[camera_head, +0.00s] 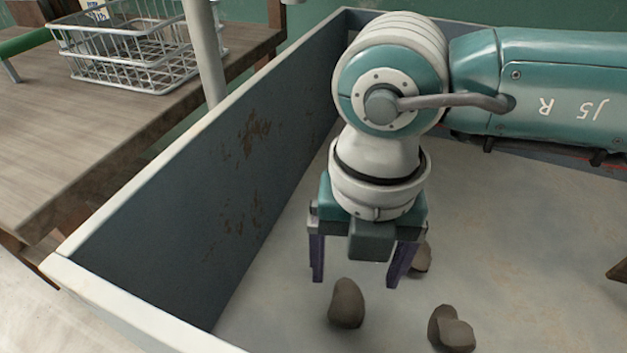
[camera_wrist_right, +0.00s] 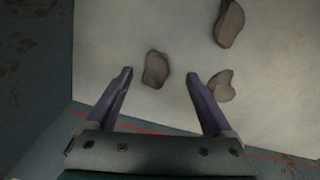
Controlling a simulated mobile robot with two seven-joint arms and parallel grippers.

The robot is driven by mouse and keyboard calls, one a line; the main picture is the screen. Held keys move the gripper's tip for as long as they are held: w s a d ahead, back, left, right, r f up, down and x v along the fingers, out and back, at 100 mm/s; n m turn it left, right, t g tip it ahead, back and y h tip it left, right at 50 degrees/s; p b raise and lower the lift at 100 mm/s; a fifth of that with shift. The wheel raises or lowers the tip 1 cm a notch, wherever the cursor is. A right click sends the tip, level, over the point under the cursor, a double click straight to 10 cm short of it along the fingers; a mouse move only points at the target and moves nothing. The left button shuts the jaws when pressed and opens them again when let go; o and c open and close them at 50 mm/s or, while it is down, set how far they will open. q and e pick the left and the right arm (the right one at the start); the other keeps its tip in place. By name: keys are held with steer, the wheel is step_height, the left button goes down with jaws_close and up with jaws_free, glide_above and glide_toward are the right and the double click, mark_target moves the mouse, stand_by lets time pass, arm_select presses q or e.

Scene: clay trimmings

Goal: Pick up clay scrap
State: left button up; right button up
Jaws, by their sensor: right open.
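My right gripper (camera_head: 355,281) points down inside a large bin, open, with its dark purple fingers apart and nothing between them. A brown clay scrap (camera_head: 346,304) lies on the bin floor just in front of the fingers. Another scrap (camera_head: 421,258) is partly hidden behind the right finger. A lumpy scrap (camera_head: 452,328), perhaps two pieces touching, lies to the front right. In the right wrist view, one scrap (camera_wrist_right: 155,69) shows between the open fingertips (camera_wrist_right: 160,73), one (camera_wrist_right: 221,86) beside the right fingertip, and one (camera_wrist_right: 229,23) farther up. My left gripper is not in view.
The bin's grey, rust-marked left wall (camera_head: 235,165) rises close beside the gripper. A wire basket (camera_head: 125,55) stands on a wooden table (camera_head: 90,130) outside the bin, near a pale post (camera_head: 206,55). A brown edge (camera_head: 619,271) shows at far right. Much of the floor is bare.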

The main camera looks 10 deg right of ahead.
mark_target(349, 293)
steer(key=f+b, duration=0.1)
steer(key=f, duration=0.4)
steer(key=shift+s+a+b, duration=0.1)
steer(key=shift+a+b, duration=0.1)
steer(key=shift+b, duration=0.15)
steer(key=shift+r, duration=0.1)
jaws_close()
